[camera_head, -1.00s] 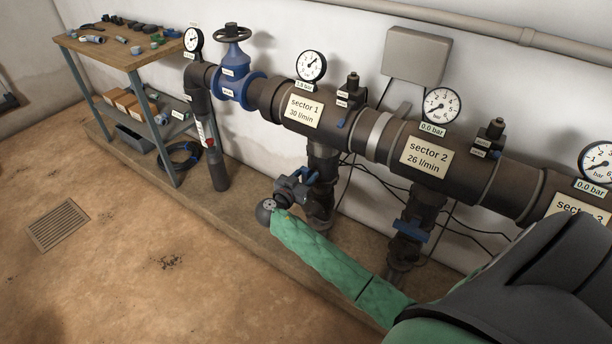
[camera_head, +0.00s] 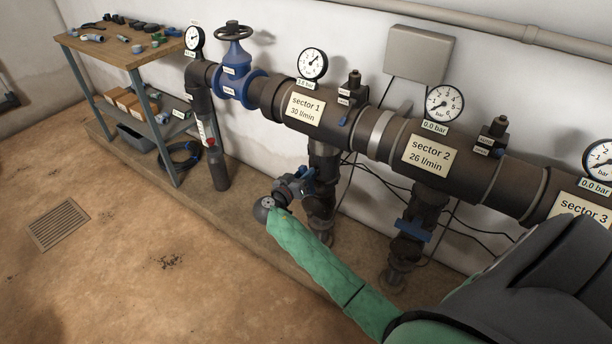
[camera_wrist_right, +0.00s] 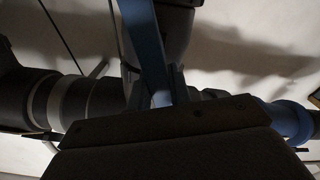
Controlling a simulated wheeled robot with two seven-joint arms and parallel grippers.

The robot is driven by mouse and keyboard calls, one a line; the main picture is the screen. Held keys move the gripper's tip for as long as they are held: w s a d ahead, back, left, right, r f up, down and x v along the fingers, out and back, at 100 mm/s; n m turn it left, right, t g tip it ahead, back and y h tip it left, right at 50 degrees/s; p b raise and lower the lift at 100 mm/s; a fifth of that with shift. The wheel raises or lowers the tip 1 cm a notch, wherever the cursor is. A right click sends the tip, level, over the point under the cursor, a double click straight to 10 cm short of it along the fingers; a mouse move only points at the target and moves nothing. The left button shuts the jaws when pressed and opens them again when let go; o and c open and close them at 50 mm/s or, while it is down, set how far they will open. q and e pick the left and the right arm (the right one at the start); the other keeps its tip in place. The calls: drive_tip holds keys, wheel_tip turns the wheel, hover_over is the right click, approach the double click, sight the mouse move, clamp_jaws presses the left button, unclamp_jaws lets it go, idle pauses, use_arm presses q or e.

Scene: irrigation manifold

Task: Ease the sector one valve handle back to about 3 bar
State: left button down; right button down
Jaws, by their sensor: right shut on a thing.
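The sector 1 plate (camera_head: 304,107) is on the dark manifold pipe. Above it is the sector 1 gauge (camera_head: 312,64), its needle pointing to the upper right; its small label (camera_head: 305,85) seems to read 3.0 bar. The blue sector one valve handle (camera_head: 309,176) is on the drop pipe below. My right gripper (camera_head: 300,183) is shut on the handle, which it partly hides. In the right wrist view the blue handle (camera_wrist_right: 148,40) runs down between the fingers (camera_wrist_right: 160,92). My left gripper is not in view.
The sector 2 gauge (camera_head: 444,103) reads 0.0 bar, and its blue handle (camera_head: 413,230) is on the drop pipe to the right. A blue handwheel valve (camera_head: 233,62) is on the left. A workbench (camera_head: 122,48) stands at the back left. The floor in front is clear.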

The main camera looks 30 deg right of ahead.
drive_tip(key=n, duration=0.3)
drive_tip(key=shift+w+a+f, duration=0.15)
drive_tip(key=shift+w, duration=0.2)
drive_tip(key=shift+n, duration=0.5)
drive_tip(key=c, duration=1.3)
unclamp_jaws()
drive_tip(key=shift+w, duration=0.1)
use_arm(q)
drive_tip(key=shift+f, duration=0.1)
use_arm(e)
drive_tip(key=shift+f, duration=0.1)
